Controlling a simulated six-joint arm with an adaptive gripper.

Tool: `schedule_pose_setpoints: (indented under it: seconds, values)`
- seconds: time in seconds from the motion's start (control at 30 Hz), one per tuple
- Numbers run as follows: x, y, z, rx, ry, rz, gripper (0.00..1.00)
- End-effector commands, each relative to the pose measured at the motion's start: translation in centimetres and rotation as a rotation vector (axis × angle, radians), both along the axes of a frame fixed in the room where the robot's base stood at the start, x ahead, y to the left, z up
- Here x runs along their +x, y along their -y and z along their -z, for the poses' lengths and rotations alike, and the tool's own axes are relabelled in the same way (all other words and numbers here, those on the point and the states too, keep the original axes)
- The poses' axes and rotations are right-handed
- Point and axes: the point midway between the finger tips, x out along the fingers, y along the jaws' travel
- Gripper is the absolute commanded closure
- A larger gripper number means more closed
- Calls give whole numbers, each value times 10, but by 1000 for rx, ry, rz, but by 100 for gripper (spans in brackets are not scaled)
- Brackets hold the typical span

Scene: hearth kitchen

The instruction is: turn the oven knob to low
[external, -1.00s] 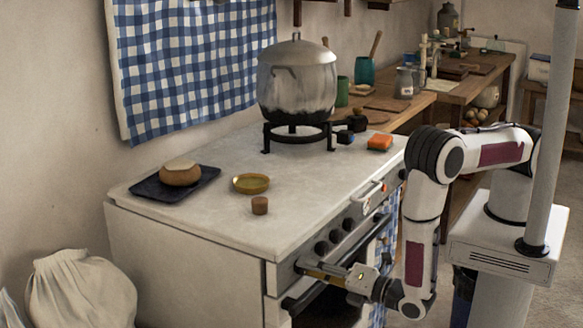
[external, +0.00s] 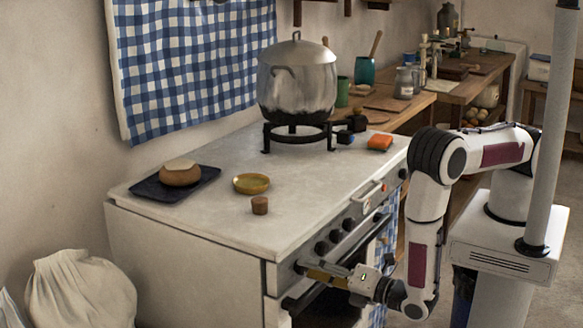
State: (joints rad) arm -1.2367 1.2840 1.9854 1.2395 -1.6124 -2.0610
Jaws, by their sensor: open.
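The white stove (external: 185,250) has a grey front panel with several dark knobs, including one at the near part of the row (external: 321,247) and others farther along, (external: 335,236) and (external: 348,224). My gripper (external: 304,269) is at the near left end of this panel, left of and below the visible knobs. Its fingers point at the panel and are open. The fingertips hide the panel there, so I cannot tell whether they touch or surround a knob. The knob markings are too small to read.
The oven door handle (external: 290,304) runs just below my gripper.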

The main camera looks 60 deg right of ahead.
Motion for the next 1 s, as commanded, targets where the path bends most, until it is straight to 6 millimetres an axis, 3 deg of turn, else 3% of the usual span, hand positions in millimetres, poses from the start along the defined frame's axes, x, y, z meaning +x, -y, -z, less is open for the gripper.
schedule_pose_setpoints:
  seconds: [1.0]
  values:
    - [-102, 0, 0, -1, 0, -2, 57]
